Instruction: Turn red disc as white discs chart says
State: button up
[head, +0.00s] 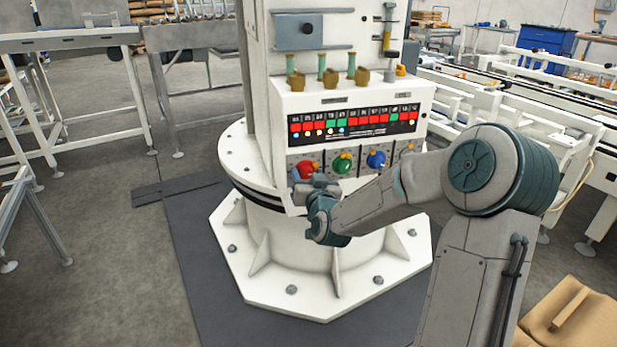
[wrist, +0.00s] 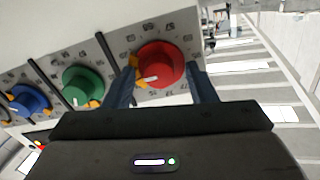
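The red disc (head: 305,171) is the leftmost dial on the white machine's front in the head view. It also shows in the wrist view (wrist: 163,62), with a white mark at its lower left and an orange pointer at its left edge. My gripper (head: 312,184) is at the red disc. In the wrist view its two fingers (wrist: 161,78) stand on either side of the disc, with what looks like a narrow gap on the right. The chart (head: 352,121) above has red and green cells and small coloured dots; its writing is too small to read.
A green dial (head: 342,163) and a blue dial (head: 376,159) sit right of the red one in the head view; a yellow one is partly hidden by my arm. Brass fittings (head: 329,76) stand on the ledge above. Conveyors (head: 525,115) flank the machine.

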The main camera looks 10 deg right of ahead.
jog(key=c, duration=0.9)
jog(key=shift+o, duration=0.2)
jog(key=shift+m, duration=0.4)
jog(key=m, duration=0.3)
jog(key=shift+m, duration=0.4)
jog(key=m, duration=0.4)
jog(key=shift+d, duration=0.1)
jog(key=m+p, duration=0.1)
jog(key=m, duration=0.3)
jog(key=shift+m+y, duration=0.3)
jog(key=shift+m, duration=0.1)
jog(key=shift+m+p, duration=0.7)
jog(key=shift+m, duration=1.2)
jog(key=shift+f, duration=0.1)
